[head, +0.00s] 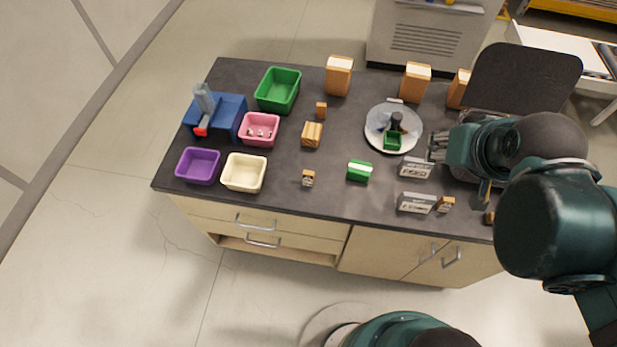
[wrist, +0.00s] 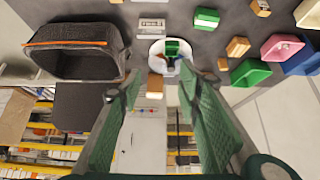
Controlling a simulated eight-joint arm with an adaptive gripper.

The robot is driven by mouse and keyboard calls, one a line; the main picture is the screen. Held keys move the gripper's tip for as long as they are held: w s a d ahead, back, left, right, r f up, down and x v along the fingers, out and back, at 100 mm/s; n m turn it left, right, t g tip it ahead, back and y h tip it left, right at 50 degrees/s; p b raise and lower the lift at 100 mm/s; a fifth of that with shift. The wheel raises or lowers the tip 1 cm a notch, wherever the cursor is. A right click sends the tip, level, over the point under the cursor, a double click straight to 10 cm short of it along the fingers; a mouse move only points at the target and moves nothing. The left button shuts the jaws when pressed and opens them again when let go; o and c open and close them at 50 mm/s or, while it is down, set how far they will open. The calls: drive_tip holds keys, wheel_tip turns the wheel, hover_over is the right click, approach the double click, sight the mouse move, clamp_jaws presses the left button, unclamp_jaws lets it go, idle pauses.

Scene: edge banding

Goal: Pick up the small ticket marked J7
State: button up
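No marking J7 can be read in either view, so I cannot tell which thing is the ticket. Two grey stands with white printed faces, a rear one (head: 415,168) and a front one (head: 416,202), are on the right part of the table. A small wooden block with a pale face (head: 445,204) is beside the front stand, and a similar block (head: 308,178) is near the front middle. My gripper (head: 437,148) is over the right side of the table, just right of the round plate. In the wrist view my gripper (wrist: 160,85) is open with nothing between its fingers.
The round plate (head: 376,143) holds a green box and a dark object. Green (head: 278,90), pink (head: 259,129), purple (head: 198,165) and cream (head: 244,172) bins stand left. A dark basket (wrist: 75,55) shows in the wrist view. Tall wooden blocks (head: 338,76) line the back.

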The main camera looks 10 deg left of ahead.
drive_tip(key=n+g+b, duration=0.2)
drive_tip(key=n+g, duration=0.5)
drive_tip(key=n, duration=1)
hover_over(309, 173)
wheel_tip(309, 173, down, 24)
drive_tip(key=shift+w+d+r, duration=0.1)
drive_tip(key=shift+w+r, duration=0.05)
drive_tip(key=shift+r, duration=0.05)
drive_tip(key=shift+a+f, duration=0.2)
drive_tip(key=shift+f, duration=0.1)
drive_tip(key=shift+f, duration=0.1)
drive_tip(key=shift+f, duration=1.2)
